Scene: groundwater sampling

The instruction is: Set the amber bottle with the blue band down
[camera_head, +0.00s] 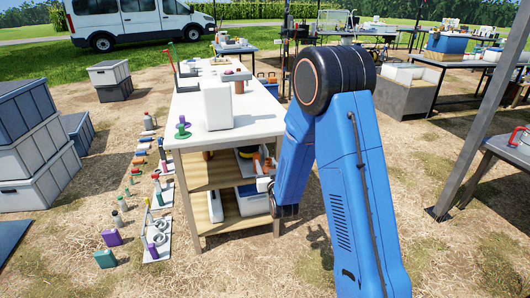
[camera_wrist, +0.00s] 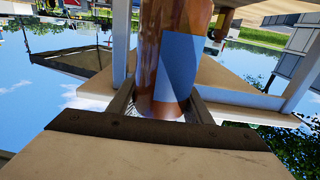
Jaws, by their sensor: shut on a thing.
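The amber bottle (camera_wrist: 152,45) fills the middle of the wrist view, with a blue band or label (camera_wrist: 180,66) on its side. My gripper (camera_wrist: 163,108) is shut on it, with a dark finger on each side near one end of the bottle. The wrist picture appears upside down, with sky low in the frame. The bottle's other end is cut off by the frame's top edge. In the head view my blue arm reaches down to the right side of the white-topped table (camera_head: 247,132), by its shelves. The bottle cannot be made out clearly there.
A white container (camera_head: 217,105) and a purple-and-green item (camera_head: 182,128) stand on the table. Its wooden shelf (camera_head: 213,176) holds bins and an orange item. A metal post (camera_head: 480,115) stands at right.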

